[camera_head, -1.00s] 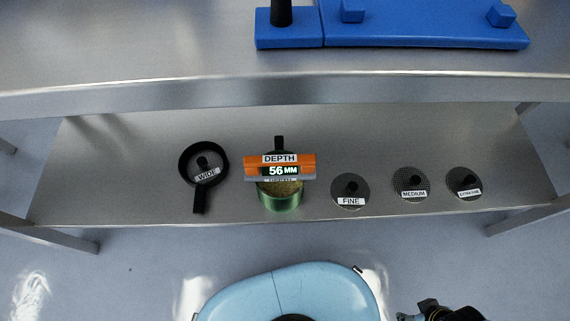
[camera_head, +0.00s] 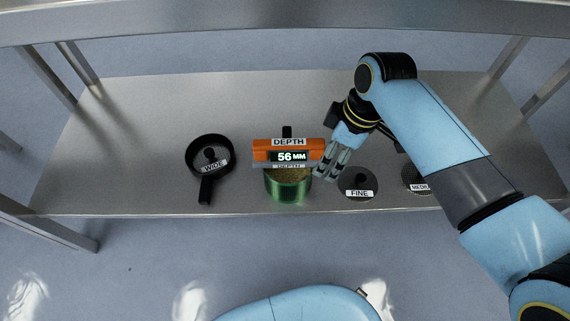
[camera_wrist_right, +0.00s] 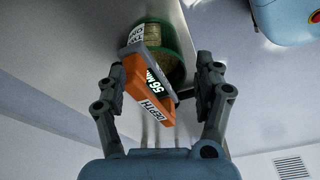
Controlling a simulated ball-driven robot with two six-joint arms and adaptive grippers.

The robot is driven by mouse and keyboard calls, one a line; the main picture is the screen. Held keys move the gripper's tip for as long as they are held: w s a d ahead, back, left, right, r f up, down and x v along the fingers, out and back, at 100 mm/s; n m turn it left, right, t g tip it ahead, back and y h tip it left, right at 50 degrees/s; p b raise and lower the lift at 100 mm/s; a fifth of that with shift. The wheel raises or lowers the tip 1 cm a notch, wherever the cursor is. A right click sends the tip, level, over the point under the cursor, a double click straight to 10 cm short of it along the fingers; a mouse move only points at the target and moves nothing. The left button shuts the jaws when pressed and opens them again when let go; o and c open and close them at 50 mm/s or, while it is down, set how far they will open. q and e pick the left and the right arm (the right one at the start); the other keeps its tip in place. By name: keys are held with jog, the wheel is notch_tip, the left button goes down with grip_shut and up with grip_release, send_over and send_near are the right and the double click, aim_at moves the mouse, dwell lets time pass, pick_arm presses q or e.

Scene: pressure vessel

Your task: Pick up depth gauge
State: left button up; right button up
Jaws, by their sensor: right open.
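The depth gauge (camera_head: 289,151) is orange and grey, with a display reading 56 MM and DEPTH labels. It rests over a green cylindrical container (camera_head: 288,187) on the lower metal shelf. My right gripper (camera_head: 325,172) is just right of the gauge in the head view. In the right wrist view the open fingers of my right gripper (camera_wrist_right: 160,95) stand on either side of the gauge (camera_wrist_right: 150,92), with the green container (camera_wrist_right: 165,48) beyond. Whether a finger touches the gauge cannot be told. My left gripper is not in view.
A black sieve labelled WIDE (camera_head: 209,160) lies left of the gauge. Round mesh discs labelled FINE (camera_head: 358,184) and MEDIUM (camera_head: 415,177) lie to the right, partly near or behind my right arm. The lower shelf (camera_head: 130,150) is clear at far left; the upper table edge (camera_head: 200,22) lies above.

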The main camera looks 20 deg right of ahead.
aim_at(290, 142)
jog(key=w+a+r+n, duration=0.1)
jog(key=w, duration=0.1)
jog(key=w+a+r+n, duration=0.1)
jog(key=w+a, duration=0.1)
jog(key=w+a+r+n+y, duration=0.1)
jog(key=w+n, duration=0.1)
jog(key=shift+a+r, duration=0.3)
jog(key=b+x, duration=0.2)
jog(key=x, duration=0.3)
jog(key=shift+a+b, duration=0.15)
jog(key=shift+b, duration=0.2)
jog(key=shift+w+a+f+b, duration=0.2)
jog(key=shift+f+b, duration=0.1)
jog(key=shift+f, duration=0.25)
jog(key=b+x, duration=0.2)
jog(key=x, duration=0.2)
jog(key=shift+s+a, duration=0.1)
jog(key=shift+a+f+b, duration=0.1)
jog(key=shift+f+b, duration=0.05)
jog(key=shift+b, duration=0.15)
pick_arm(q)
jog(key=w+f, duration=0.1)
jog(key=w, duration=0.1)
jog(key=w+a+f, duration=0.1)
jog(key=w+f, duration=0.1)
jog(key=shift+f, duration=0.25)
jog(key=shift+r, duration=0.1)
pick_arm(e)
jog(key=shift+f, duration=0.2)
